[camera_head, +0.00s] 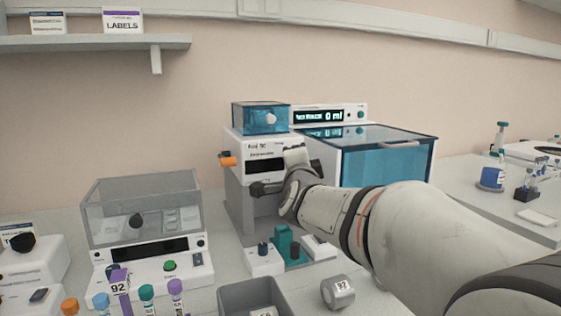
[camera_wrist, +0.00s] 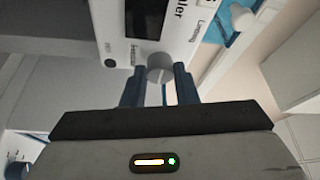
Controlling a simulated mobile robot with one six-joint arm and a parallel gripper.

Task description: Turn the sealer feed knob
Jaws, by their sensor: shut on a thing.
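The sealer is a white and grey machine (camera_head: 237,150) with a dark screen and a blue see-through box on top. It also fills the top of the wrist view (camera_wrist: 112,25), seen tilted. Its feed knob (camera_wrist: 159,67), a round grey knob with a pale line, sits on the front panel below the screen. My gripper (camera_wrist: 157,78) has a blue finger on each side of the knob and is shut on it. In the head view my gripper (camera_head: 262,188) is at the sealer's front, and the knob is hidden there.
A blue-windowed cabinet (camera_head: 385,165) stands right of the sealer, close to my arm. A clear-lidded machine (camera_head: 140,205) stands left. A small fixture with a green block (camera_head: 283,243), a grey bin (camera_head: 235,297) and a metal cylinder (camera_head: 338,291) lie below my arm. Capped tubes (camera_head: 147,293) stand front left.

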